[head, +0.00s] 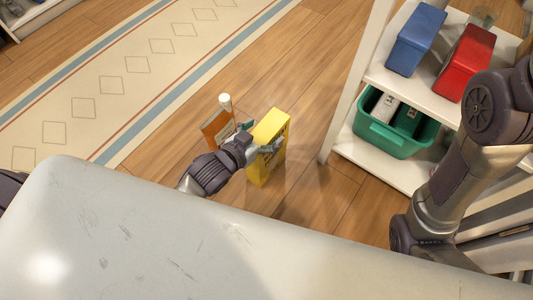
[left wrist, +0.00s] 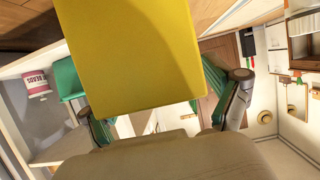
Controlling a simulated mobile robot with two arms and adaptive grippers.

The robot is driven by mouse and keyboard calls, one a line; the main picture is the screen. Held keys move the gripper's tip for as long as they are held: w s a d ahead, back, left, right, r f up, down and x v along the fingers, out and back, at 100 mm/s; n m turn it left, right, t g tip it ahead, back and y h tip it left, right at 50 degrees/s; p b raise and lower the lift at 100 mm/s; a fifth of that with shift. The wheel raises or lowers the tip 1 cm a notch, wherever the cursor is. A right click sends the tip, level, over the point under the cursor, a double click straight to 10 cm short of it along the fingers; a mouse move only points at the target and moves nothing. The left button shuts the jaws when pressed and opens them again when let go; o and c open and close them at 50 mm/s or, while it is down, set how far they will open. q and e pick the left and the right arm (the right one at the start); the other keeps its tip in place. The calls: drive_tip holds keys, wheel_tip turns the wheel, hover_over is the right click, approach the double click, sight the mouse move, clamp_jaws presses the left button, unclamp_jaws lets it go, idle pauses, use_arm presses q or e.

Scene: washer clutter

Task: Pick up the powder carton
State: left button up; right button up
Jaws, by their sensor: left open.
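A yellow carton (head: 270,145), which looks like the powder carton, stands upright on the wooden floor in the head view. In the left wrist view the yellow carton (left wrist: 130,50) fills the upper middle, close to the camera. My left gripper (head: 262,146) is at the carton's near upper part, with its fingers spread. In the left wrist view the left gripper (left wrist: 160,125) shows green-padded fingers, open, one to either side of the carton. I cannot tell whether they touch it. My right gripper is not in view; an arm of mine shows at the right.
An orange box (head: 217,128) and a white-capped bottle (head: 226,103) stand just left of the carton. A white shelf (head: 345,85) at the right holds a blue container (head: 416,40), a red container (head: 465,62) and a green bin (head: 393,137). A patterned rug (head: 110,85) lies at the left.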

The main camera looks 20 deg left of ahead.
use_arm(q)
drive_tip(key=shift+c, duration=0.2)
clamp_jaws()
drive_tip(key=shift+w+r, duration=0.15)
drive_tip(key=shift+r, duration=0.05)
idle(0.4)
